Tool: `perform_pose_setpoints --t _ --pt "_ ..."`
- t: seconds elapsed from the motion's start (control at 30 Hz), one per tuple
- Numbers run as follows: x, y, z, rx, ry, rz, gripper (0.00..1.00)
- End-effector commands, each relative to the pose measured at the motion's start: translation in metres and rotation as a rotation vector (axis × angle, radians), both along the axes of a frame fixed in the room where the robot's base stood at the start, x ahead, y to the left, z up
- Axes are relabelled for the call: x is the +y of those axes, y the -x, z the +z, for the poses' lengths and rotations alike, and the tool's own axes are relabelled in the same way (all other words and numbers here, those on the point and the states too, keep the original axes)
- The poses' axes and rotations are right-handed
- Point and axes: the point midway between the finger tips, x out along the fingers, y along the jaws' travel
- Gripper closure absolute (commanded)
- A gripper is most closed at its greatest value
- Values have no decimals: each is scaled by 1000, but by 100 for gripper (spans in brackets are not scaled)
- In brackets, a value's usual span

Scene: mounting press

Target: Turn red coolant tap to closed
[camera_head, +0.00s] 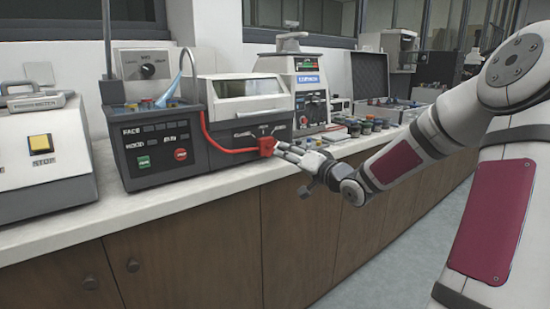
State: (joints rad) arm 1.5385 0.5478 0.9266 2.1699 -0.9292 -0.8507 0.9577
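The red coolant tap (266,146) sits on the front right of a grey bench machine (221,153). A red hose (207,132) runs along the front of the machine to it. My gripper (280,150) reaches in from the right, with its fingertips at the tap's right side. The fingertips overlap the tap's edge in this view. I cannot tell whether they touch it or how far apart they are. The lettering on the panel above the tap is too small to read clearly.
A control box (158,148) with green and red buttons stands left of the tap. A white machine with a yellow button (40,144) is at far left. Another instrument (309,90) and several small coloured items (365,124) stand behind my gripper. The white counter edge (190,191) runs below.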

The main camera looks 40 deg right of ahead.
Motion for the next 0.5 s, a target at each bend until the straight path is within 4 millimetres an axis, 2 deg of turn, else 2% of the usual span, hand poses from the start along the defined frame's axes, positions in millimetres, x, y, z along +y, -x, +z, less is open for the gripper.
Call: perform_pose_setpoints --t 0.03,0.2,0.33,0.5 --pt "2 -11 -2 -2 0 4 65" --pt "2 -39 -2 -1 0 2 65" --pt "2 -53 -1 0 0 1 65" --pt "2 -60 0 0 -1 0 65"
